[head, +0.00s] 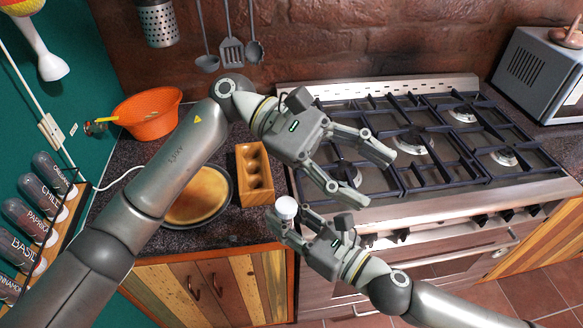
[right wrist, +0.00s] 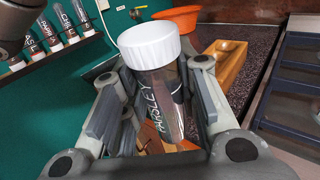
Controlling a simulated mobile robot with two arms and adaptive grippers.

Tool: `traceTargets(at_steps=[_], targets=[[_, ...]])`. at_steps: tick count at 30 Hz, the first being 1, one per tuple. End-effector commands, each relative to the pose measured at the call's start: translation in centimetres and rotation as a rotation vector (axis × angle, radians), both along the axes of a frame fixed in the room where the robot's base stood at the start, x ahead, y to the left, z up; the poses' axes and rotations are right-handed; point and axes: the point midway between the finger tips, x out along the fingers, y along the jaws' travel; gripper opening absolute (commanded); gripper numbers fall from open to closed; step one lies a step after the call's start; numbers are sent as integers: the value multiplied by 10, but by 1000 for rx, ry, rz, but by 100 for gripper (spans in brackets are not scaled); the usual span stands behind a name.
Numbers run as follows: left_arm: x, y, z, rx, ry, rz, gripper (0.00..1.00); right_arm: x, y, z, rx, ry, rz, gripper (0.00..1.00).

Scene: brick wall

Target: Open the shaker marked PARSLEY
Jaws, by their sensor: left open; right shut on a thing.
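The PARSLEY shaker (right wrist: 158,92) is a clear jar with a white cap (right wrist: 149,45) on top. The cap also shows in the head view (head: 286,206). My right gripper (head: 292,224) is shut on the shaker and holds it in front of the counter edge, cap up and slightly tilted. The label text runs along the jar in the right wrist view. The jar body is mostly hidden in the head view. My left gripper (head: 376,180) is open and empty, over the stove front, up and to the right of the shaker, with its fingers apart from the cap.
A spice rack (head: 62,232) with several labelled shakers is on the left wall. An orange colander (head: 148,113), a round pan (head: 198,196) and a wooden holder (head: 254,172) stand on the counter. The gas stove (head: 415,140) is at right, with utensils hanging behind.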

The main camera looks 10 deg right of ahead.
Motion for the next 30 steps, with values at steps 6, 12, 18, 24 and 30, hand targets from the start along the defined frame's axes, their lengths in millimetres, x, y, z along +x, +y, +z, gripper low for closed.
traceTargets(at_steps=[6, 12, 18, 24, 30], targets=[[-9, 2, -20, 73, -524, -222, 52, 0, 0, 0, 0, 0, 0, 0], [7, 25, -39, 179, -951, -500, 52, 0, 0, 0, 0, 0, 0, 0], [34, 61, -44, 333, -1257, -816, 52, 0, 0, 0, 0, 0, 0, 0], [52, 84, -39, 438, -1384, -1002, 52, 0, 0, 0, 0, 0, 0, 0], [56, 90, -51, 458, -1400, -1041, 52, 0, 0, 0, 0, 0, 0, 0]])
